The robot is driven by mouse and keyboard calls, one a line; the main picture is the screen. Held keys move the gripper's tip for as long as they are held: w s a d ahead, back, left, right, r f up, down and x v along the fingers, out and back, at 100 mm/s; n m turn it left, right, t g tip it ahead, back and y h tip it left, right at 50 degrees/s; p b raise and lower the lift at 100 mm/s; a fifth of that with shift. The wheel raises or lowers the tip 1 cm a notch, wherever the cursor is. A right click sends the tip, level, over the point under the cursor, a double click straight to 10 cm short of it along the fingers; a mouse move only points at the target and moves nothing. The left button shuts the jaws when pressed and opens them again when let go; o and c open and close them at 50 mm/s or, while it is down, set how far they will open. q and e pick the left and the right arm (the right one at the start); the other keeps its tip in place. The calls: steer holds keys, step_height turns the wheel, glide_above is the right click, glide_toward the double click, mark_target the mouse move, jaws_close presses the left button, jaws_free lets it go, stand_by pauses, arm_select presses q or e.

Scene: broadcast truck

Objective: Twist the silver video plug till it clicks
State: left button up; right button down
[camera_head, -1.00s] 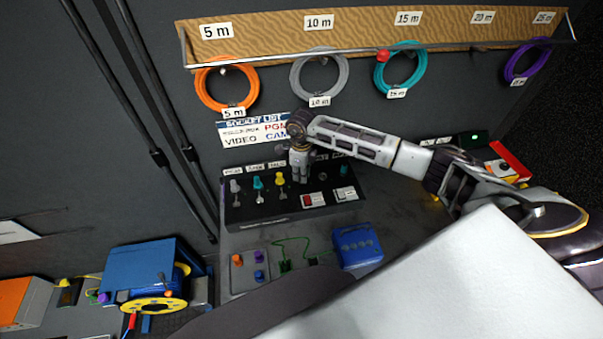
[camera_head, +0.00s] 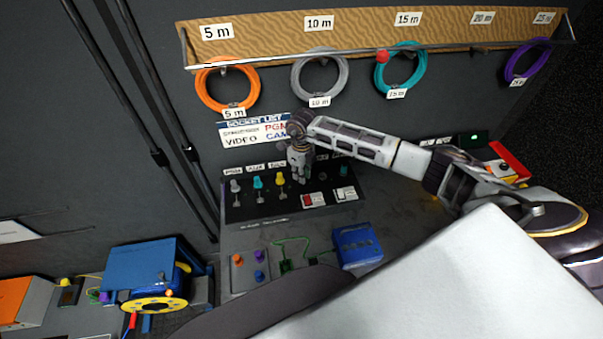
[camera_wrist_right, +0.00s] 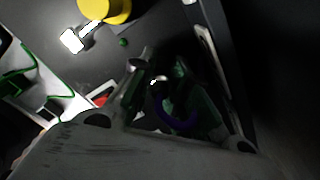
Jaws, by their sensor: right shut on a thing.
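My right gripper (camera_head: 300,172) points down at the black socket panel (camera_head: 262,208), to the right of the yellow plug (camera_head: 280,179). Its fingers, in the right wrist view (camera_wrist_right: 160,92), are shut around a small part with a silver glint (camera_wrist_right: 157,80), which I take to be the silver video plug. The fingers hide most of it, and I cannot tell how it sits in its socket. A purple ring (camera_wrist_right: 178,122) shows between the fingers. My left gripper is not in view.
A grey plug (camera_head: 235,186) and a teal plug (camera_head: 257,182) stand left of the yellow one. Red and white switches (camera_head: 313,199) sit in front of the gripper. A blue box (camera_head: 356,245) stands nearer. Coiled cables, including an orange one (camera_head: 205,100), hang behind.

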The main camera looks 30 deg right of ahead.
steer(key=shift+m, duration=1.1)
steer(key=shift+m, duration=0.3)
steer(key=c, duration=1.3)
jaws_free()
step_height(320, 180, up, 12)
steer(key=shift+s+f, duration=0.1)
steer(key=shift+f, duration=0.05)
